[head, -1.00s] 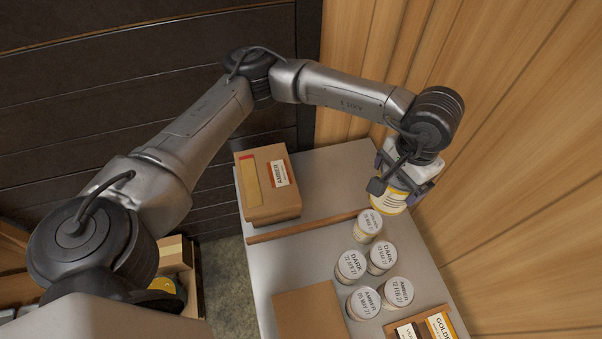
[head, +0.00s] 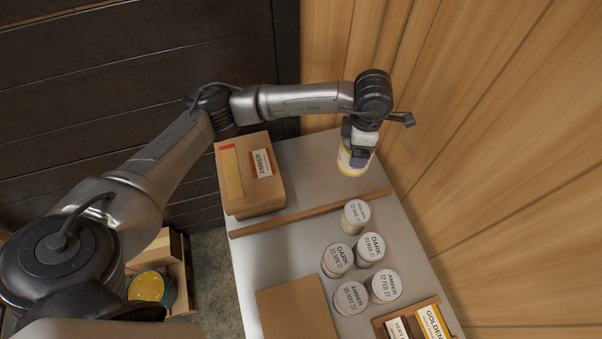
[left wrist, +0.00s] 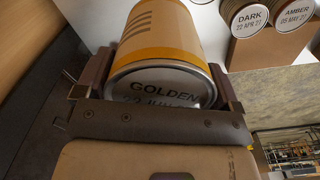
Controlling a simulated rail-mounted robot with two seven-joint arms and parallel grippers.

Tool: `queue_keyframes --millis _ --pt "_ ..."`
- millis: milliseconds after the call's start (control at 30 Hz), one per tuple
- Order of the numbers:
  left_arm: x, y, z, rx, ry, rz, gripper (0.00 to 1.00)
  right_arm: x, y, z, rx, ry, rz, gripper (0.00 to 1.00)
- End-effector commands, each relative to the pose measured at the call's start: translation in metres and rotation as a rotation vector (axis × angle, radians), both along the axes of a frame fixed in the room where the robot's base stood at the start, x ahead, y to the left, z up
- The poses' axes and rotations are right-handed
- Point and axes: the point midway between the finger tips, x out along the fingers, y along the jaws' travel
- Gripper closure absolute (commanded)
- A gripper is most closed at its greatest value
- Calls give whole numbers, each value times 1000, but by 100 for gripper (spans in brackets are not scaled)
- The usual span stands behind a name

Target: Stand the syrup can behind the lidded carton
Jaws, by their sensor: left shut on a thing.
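My right gripper is not in view.
A wooden strip (head: 310,213) crosses the table in front of the carton and held can. Several lidded cans (head: 371,247) stand nearer me. A plain brown box (head: 296,312) and a tray of labelled packs (head: 390,318) are at the near end. Bare table lies between carton and can.

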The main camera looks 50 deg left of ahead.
Motion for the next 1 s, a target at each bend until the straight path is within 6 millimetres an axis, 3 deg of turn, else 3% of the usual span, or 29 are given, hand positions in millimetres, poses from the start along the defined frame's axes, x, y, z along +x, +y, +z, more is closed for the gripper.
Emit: queue_keyframes --millis 300,600,800,1000 --pt "7 32 -57 -2 2 852 63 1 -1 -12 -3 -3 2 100" --pt "4 63 -107 0 2 1575 63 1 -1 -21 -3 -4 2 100" --pt "1 78 -129 -2 -1 1902 63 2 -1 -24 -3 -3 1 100" --pt "-2 86 -142 -2 -1 2076 63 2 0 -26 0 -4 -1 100"
